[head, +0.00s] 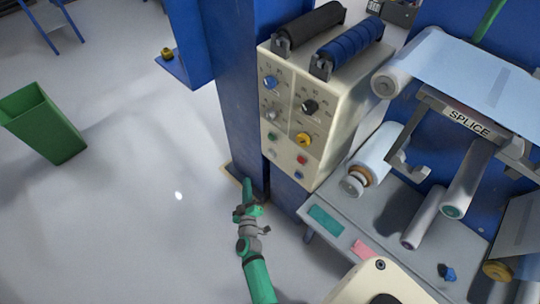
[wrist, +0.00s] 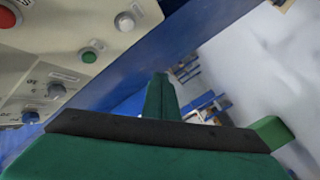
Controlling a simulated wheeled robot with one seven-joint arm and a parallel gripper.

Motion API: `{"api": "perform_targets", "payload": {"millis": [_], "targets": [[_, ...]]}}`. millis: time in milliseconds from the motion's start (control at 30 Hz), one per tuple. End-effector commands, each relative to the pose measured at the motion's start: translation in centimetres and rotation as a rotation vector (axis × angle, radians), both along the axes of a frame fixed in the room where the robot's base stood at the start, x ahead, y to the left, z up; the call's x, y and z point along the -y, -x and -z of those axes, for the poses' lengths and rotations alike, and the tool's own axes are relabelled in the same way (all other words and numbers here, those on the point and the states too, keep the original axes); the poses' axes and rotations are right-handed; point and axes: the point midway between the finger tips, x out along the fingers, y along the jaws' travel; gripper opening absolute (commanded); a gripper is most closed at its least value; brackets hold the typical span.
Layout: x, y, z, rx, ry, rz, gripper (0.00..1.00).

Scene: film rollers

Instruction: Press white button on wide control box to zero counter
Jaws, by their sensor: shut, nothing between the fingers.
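The control box (head: 290,124) is a cream panel on a blue column in the head view, with knobs and buttons in two columns. In the wrist view its panel (wrist: 75,30) fills the upper left. The white button (wrist: 124,21) shows there as a pale round cap near the panel's edge, beside a green button (wrist: 89,56). My gripper (head: 248,184) is shut and empty, below and left of the panel. In the wrist view its green fingers (wrist: 160,92) point past the panel's edge, apart from the button.
The blue column (head: 233,100) stands beside the box. Rollers and a grey table (head: 340,225) lie right. A green bin (head: 45,125) is far left, with open floor between.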

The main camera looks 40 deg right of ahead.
Motion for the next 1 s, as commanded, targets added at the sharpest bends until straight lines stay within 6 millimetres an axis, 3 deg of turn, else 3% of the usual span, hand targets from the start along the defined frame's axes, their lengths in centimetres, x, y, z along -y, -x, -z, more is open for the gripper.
{"api": "perform_targets", "payload": {"millis": [100,200,667,1000], "targets": [[2.3,-1.7,-0.1,-0.022,0.029,0.034,0.00],[3.2,-2.3,-0.1,-0.034,0.041,0.047,0.00],[3.7,-2.5,-0.1,-0.039,0.046,0.050,0.00],[7.0,-2.8,-0.2,-0.038,0.048,0.050,0.00]]}}
